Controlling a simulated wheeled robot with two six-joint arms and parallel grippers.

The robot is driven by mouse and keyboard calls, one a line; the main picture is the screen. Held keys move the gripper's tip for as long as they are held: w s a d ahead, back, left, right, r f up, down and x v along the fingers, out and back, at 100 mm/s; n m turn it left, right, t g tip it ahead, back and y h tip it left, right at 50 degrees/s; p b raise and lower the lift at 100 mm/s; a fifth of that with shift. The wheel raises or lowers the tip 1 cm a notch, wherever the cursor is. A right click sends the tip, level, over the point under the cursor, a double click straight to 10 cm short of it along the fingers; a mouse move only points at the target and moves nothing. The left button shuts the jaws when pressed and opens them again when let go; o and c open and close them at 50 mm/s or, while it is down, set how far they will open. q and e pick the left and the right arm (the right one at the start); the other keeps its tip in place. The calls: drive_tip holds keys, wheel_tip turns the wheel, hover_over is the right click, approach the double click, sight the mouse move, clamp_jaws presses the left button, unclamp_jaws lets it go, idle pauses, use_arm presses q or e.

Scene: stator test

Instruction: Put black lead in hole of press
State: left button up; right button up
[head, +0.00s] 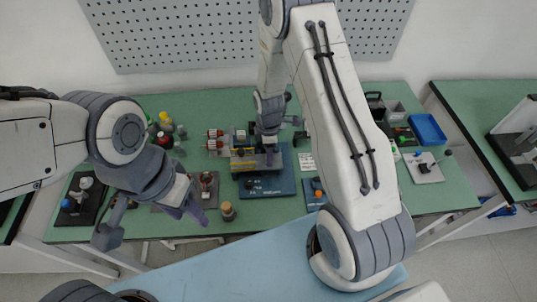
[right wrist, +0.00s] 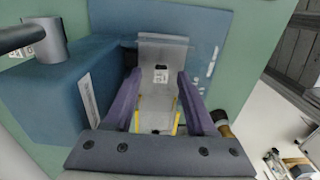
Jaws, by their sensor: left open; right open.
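A machine with a blue base (head: 268,187) and yellow and dark parts stands mid-table; it may be the press. My right gripper (head: 279,127) is above the back of this machine, partly hidden by its own wrist. In the right wrist view, its purple fingers (right wrist: 157,98) are open and apart, on either side of a grey fixture plate (right wrist: 162,53) with yellow-edged parts between them. I see nothing held there. My left gripper (head: 150,222) is open and empty over the table's front left edge. I cannot make out the black lead or the press hole.
A wooden-handled item (head: 228,211) is at the front edge. A blue tray (head: 427,129) lies at the right. Bare green table (head: 440,195) shows at the front right.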

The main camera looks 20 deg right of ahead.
use_arm(q)
wheel_tip(320, 180, down, 2)
drive_tip(key=shift+b, duration=0.9)
use_arm(e)
wheel_tip(320, 180, up, 10)
drive_tip(key=shift+f, duration=0.2)
